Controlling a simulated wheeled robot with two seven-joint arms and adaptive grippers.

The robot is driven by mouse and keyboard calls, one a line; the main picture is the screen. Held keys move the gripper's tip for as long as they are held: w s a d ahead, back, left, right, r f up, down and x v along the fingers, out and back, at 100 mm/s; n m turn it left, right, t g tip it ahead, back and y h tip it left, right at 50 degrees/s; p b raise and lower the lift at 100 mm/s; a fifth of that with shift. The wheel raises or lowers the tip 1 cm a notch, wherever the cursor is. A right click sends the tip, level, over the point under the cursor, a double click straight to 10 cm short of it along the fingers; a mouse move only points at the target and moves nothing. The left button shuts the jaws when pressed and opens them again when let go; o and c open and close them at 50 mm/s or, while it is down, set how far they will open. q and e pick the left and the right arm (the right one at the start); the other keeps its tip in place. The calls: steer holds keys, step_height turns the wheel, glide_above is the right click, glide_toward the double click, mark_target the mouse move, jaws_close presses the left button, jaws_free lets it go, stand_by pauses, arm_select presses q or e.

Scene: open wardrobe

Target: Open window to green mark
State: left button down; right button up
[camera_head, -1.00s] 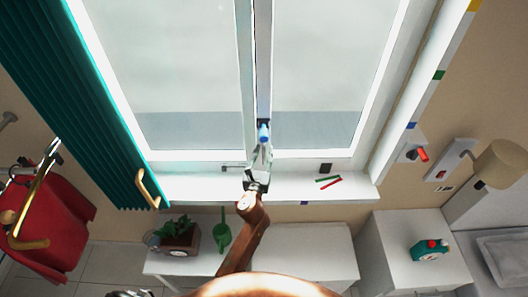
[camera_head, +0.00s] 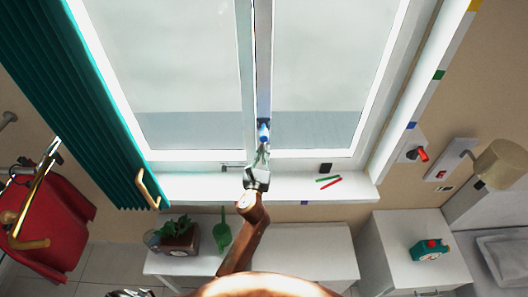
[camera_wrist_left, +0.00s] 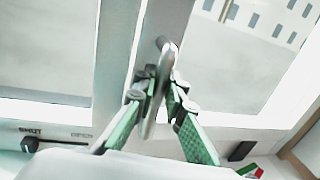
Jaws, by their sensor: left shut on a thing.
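The window (camera_head: 190,60) has two tall panes that meet at a white middle post. Its handle (camera_wrist_left: 164,75) is a grey upright lever on that post; a blue part (camera_head: 264,131) shows there in the head view. My left gripper (camera_head: 262,158) reaches up from below, and its green-sided fingers (camera_wrist_left: 158,85) are closed around the handle. Both panes look flush in the frame. A green mark (camera_head: 438,75) is on the right edge of the window recess, between a blue mark (camera_head: 411,126) and a yellow one (camera_head: 474,5).
A small slider labelled SHUT (camera_wrist_left: 55,138) is below the left pane. A teal curtain (camera_head: 75,100) hangs at left. A plant (camera_head: 178,236) and green watering can (camera_head: 223,232) stand below the sill.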

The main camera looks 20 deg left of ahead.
arm_select(q)
steer(key=s+d+p, duration=0.1)
steer(key=s+d, duration=0.4)
steer(key=s, duration=0.4)
steer(key=shift+d, duration=0.1)
steer(key=c, duration=2)
jaws_free()
